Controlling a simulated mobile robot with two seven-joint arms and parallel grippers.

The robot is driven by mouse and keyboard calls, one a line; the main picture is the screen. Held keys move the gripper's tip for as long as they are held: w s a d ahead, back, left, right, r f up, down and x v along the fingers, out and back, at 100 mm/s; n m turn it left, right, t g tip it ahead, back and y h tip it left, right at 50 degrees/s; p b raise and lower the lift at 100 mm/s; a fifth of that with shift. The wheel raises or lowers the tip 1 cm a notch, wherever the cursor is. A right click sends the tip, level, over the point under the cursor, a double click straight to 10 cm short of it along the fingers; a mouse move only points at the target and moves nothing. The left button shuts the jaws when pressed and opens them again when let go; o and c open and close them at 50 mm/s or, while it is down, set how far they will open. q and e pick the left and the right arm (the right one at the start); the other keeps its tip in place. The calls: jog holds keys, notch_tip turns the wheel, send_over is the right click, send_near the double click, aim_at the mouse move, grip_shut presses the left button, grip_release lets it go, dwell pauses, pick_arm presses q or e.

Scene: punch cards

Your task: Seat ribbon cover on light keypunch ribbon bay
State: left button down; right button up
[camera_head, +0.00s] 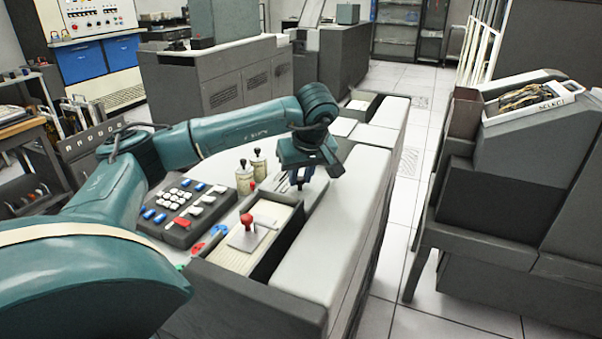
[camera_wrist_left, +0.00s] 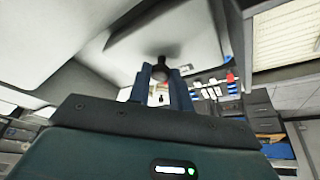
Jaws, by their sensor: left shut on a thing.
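My left gripper (camera_head: 298,183) is low over the top of the light keypunch (camera_head: 340,218), pointing down. In the left wrist view, its two fingers are shut on the dark knob (camera_wrist_left: 161,70) of a pale grey plate, the ribbon cover (camera_wrist_left: 190,34). The cover lies at or close to the machine's top surface; I cannot tell whether it touches. The gripper and arm partly hide this spot in the head view, and I cannot make out the ribbon bay clearly. My right gripper is not in view.
A card tray (camera_head: 229,283) with a red-knobbed weight (camera_head: 248,222) is in front of the gripper. A keypad (camera_head: 183,209) and two small bottles (camera_head: 258,165) are to its left. Another tray (camera_head: 361,103) is behind. A grey machine (camera_head: 523,150) stands right, across an aisle.

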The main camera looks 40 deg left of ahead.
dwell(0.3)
pick_arm(q)
jog(key=c, duration=0.8)
grip_release()
